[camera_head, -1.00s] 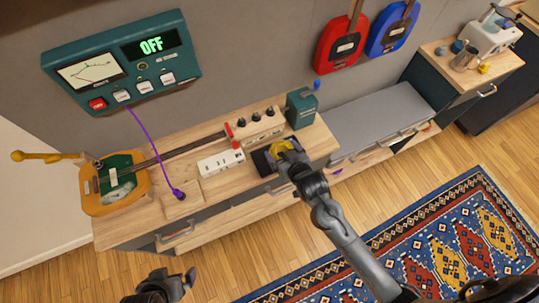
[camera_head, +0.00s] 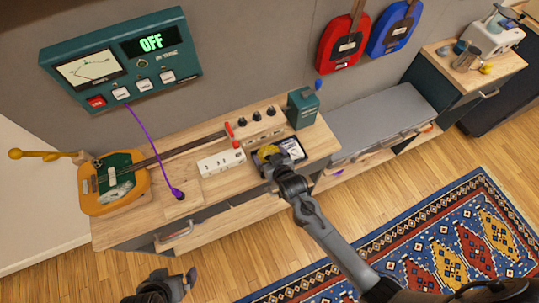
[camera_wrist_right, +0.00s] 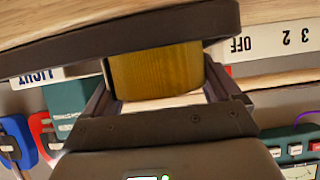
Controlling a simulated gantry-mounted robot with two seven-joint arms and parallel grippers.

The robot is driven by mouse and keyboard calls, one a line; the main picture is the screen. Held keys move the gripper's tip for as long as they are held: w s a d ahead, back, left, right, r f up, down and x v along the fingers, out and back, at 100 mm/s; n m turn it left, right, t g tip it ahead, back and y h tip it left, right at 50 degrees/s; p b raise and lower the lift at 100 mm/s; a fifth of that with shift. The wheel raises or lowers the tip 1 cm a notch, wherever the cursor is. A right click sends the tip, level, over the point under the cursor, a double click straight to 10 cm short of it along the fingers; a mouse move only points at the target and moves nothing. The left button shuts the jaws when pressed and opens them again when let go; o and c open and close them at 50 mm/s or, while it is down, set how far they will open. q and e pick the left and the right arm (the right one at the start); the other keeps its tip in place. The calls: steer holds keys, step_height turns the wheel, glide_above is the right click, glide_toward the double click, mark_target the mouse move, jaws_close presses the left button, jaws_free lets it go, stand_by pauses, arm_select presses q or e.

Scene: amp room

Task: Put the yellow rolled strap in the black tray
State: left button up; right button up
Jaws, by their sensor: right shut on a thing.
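The yellow rolled strap (camera_head: 268,153) is over the left part of the black tray (camera_head: 257,165) on the wooden bench. In the right wrist view, the strap (camera_wrist_right: 155,70) sits between the fingers of my right gripper (camera_wrist_right: 160,95), which is shut on it. The dark tray wall (camera_wrist_right: 120,38) hides one end of the strap there; I cannot tell whether it touches the tray floor. In the head view, my right gripper (camera_head: 278,160) covers part of the tray. My left gripper (camera_head: 188,279) is low in the picture, away from the bench; its opening is unclear.
A white power strip (camera_head: 221,161) lies left of the tray. A knobbed panel (camera_head: 258,123) and a teal box (camera_head: 302,108) stand behind it. A guitar (camera_head: 115,183) and a purple cable (camera_head: 176,193) are farther left. A grey cushioned bench (camera_head: 380,118) is to the right.

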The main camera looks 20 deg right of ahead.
steer(key=shift+f, duration=0.25)
steer(key=o, duration=0.7)
steer(key=shift+s+f, duration=0.1)
steer(key=shift+o, duration=0.6)
steer(key=shift+d+f, duration=0.1)
